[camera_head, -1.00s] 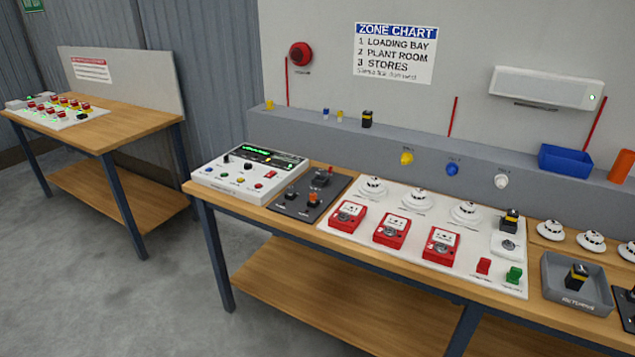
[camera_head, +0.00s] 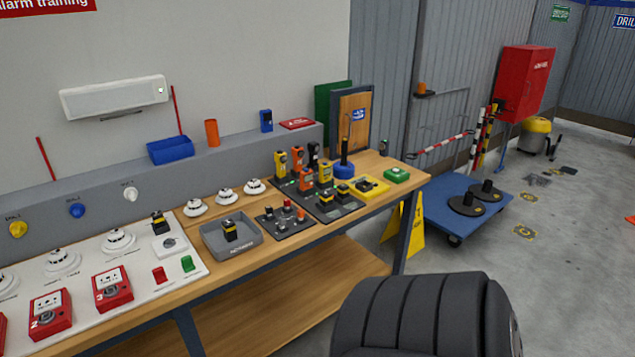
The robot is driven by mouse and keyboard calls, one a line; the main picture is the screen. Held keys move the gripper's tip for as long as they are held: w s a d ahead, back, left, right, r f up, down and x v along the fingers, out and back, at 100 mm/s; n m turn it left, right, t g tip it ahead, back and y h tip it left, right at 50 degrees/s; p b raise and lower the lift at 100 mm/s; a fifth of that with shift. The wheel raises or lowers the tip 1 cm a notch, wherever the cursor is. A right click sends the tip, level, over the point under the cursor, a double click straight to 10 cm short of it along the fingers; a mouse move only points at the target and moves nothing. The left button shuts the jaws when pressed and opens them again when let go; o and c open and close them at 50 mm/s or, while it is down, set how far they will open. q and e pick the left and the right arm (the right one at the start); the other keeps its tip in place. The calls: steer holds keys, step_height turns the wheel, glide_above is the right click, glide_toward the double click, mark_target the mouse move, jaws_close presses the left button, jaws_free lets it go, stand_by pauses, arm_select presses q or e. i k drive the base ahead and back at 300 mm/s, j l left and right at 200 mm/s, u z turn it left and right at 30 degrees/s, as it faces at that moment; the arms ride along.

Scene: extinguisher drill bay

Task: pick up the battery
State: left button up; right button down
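Several black-and-yellow blocks that look like batteries are in view; I cannot tell which one is meant. One battery (camera_head: 229,231) stands in the grey tray (camera_head: 212,247) on the bench. Another (camera_head: 160,223) stands at the back right of the white detector panel (camera_head: 138,254). Two more (camera_head: 326,197) (camera_head: 343,190) sit at the front of a dark mat with upright orange, yellow and black handheld devices (camera_head: 326,172). Neither of my grippers is in view.
The wooden bench (camera_head: 250,264) runs from lower left to the middle. White detectors (camera_head: 226,197) line its back, below a ledge with a blue bin (camera_head: 170,151). A yellow floor sign (camera_head: 416,229) and a blue trolley (camera_head: 445,217) stand beyond its right end. Floor at right is mostly open.

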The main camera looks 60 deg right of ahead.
mark_target(327, 197)
steer(key=z, duration=2.1)
